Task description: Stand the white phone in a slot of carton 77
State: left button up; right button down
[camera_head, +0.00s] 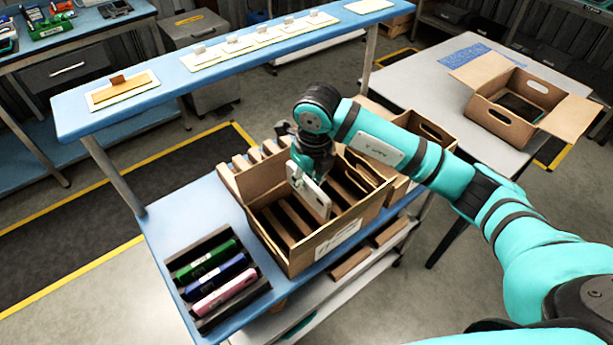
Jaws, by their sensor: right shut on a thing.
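The white phone (315,199) is held on edge, tilted, over the slots of a brown carton (296,260) on the blue bench. My right gripper (305,176) is shut on it from above, and the arm hides part of the grip. The phone's lower edge is at about the level of the slots; I cannot tell whether it is inside one. The carton has several upright dividers and a white label (338,239) whose writing is too small to read for sure. My left gripper is not in view.
A dark rack (208,319) with green, blue and pink phones stands left of the carton. Another brown carton (432,132) is behind my right arm. A blue shelf (219,57) with cards runs above the bench's back. An open box (503,122) sits on the grey table.

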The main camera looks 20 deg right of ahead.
aim_at(307, 199)
jog(key=shift+w+f+b, duration=0.1)
jog(key=shift+f+b, duration=0.3)
jog(key=shift+f, duration=0.35)
jog(key=shift+f+b, duration=1.75)
jog(key=shift+f, duration=1.15)
jog(key=shift+f+b, duration=1.85)
jog(key=shift+f, duration=0.35)
jog(key=shift+f, duration=0.25)
jog(key=c, duration=1.2)
grip_release()
jog(key=r, duration=0.4)
jog(key=s+r, duration=0.1)
jog(key=r, duration=0.7)
jog(key=shift+s+d, duration=0.2)
jog(key=shift+d, duration=0.1)
jog(key=shift+r, duration=0.1)
